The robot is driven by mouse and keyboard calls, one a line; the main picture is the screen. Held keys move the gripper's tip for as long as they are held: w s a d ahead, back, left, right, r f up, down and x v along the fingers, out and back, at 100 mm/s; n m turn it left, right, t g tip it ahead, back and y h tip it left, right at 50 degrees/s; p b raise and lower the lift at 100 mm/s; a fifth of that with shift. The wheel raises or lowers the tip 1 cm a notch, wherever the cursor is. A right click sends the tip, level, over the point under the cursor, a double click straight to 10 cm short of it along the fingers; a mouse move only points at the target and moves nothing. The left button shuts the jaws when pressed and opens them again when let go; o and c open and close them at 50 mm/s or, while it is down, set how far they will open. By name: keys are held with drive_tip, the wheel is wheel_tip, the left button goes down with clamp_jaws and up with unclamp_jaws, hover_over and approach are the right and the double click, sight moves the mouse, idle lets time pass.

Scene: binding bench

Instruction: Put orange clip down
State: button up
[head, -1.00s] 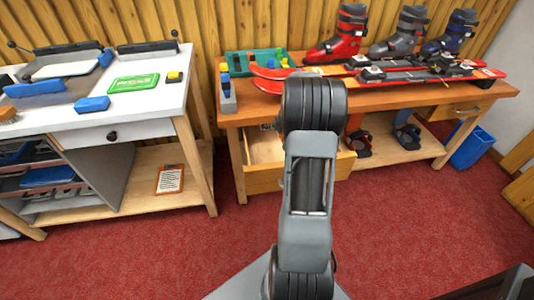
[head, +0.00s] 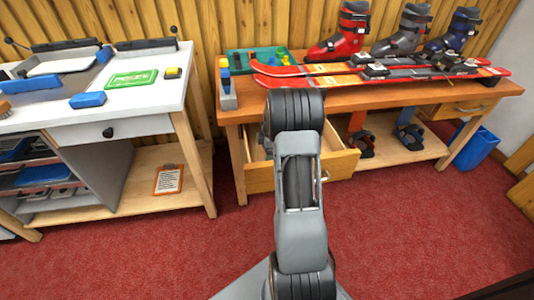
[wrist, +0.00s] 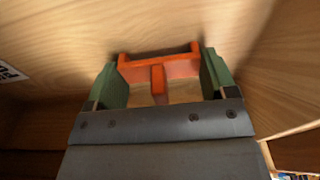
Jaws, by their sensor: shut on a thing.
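The orange clip (wrist: 158,68) is held between the green fingertips of my gripper (wrist: 160,85) in the wrist view. My gripper is shut on it. Behind the clip is the pale wooden surface of the open drawer (wrist: 60,50). I cannot tell whether the clip touches the wood. In the head view, my arm hides the gripper and the clip. The open drawer (head: 340,163) sits below the bench top, with my arm reaching down at its left part.
The wooden bench (head: 400,94) carries red skis (head: 325,68), several ski boots (head: 342,32) and a green tray (head: 240,68). A white-topped workbench (head: 135,115) stands at left. A blue bin (head: 475,146) is at right. Red floor lies open in front.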

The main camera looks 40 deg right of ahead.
drive_tip(key=shift+f, duration=0.15)
drive_tip(key=o, duration=0.9)
drive_tip(key=shift+c, duration=0.2)
wheel_tip(320, 180, up, 12)
drive_tip(key=d+p, duration=0.1)
drive_tip(key=p, duration=0.2)
drive_tip(key=s+a+r+m, duration=0.2)
drive_tip(key=a+r, duration=0.2)
drive_tip(key=a, duration=0.2)
drive_tip(key=s+a+r+m+t+h, duration=0.1)
drive_tip(key=s+a+r+m+t, duration=0.1)
drive_tip(key=s+a+m, duration=0.8)
drive_tip(key=s+a, duration=0.6)
drive_tip(key=a, duration=0.3)
drive_tip(key=shift+r+m, duration=0.35)
drive_tip(key=shift+m, duration=0.05)
